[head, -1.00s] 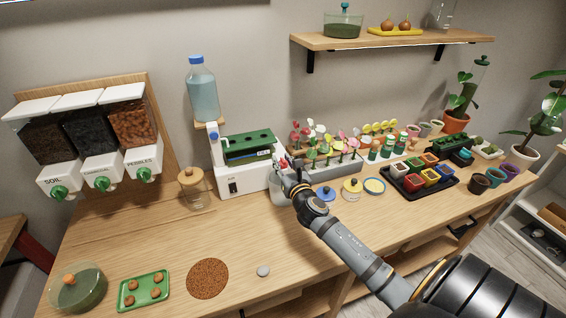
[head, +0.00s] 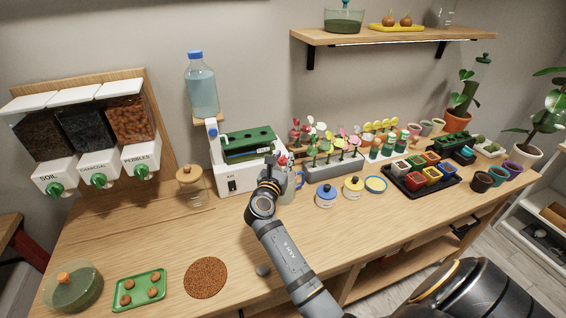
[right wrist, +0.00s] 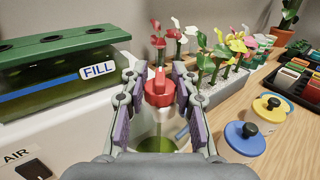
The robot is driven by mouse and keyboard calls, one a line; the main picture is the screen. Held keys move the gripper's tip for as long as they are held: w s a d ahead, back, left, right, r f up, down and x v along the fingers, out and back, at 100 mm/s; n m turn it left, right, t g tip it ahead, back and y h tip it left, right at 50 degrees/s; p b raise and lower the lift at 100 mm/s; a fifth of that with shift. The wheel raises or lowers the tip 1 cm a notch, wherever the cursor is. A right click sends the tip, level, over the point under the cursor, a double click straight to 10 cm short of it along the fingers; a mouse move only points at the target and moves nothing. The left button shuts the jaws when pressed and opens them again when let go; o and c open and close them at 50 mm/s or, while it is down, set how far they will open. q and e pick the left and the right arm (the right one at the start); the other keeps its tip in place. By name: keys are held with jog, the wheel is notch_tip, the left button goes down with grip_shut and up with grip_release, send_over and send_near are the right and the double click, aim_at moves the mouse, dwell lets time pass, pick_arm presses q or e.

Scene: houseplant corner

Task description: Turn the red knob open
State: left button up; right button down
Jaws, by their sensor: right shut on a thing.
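A clear jug (head: 291,186) with a blue handle stands below, partly hidden by my arm. My left gripper is not in view.
Flowers in a grey planter (head: 330,165) stand just right of the machine. Blue-lidded (head: 326,193) and yellow-lidded (head: 353,186) jars are in front of them. A glass jar (head: 190,185) stands to the left. The front middle of the table (head: 190,235) is mostly clear.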

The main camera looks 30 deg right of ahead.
jog(key=m+g+h+b, duration=0.1)
jog(key=m+g, duration=0.1)
jog(key=m+g+h, duration=0.1)
jog(key=g+h, duration=0.1)
jog(key=g, duration=0.1)
jog(key=shift+w+f+m+b, duration=0.1)
jog(key=shift+f+m+b, duration=0.05)
jog(key=shift+m+b, duration=0.25)
jog(key=m+g+h+b, duration=0.1)
jog(key=m+g, duration=0.1)
jog(key=g, duration=0.2)
jog(key=shift+m+b, duration=0.3)
jog(key=shift+b, duration=0.1)
jog(key=m+g+b, duration=0.2)
jog(key=g+b, duration=0.1)
jog(key=g, duration=0.1)
jog(key=shift+f+m, duration=0.1)
jog(key=shift+m, duration=0.3)
jog(key=shift+m+g+b, duration=0.9)
jog(key=shift+g+b, duration=0.45)
jog(key=shift+g, duration=0.25)
jog(key=c, duration=1)
grip_release()
jog(key=shift+r, duration=0.2)
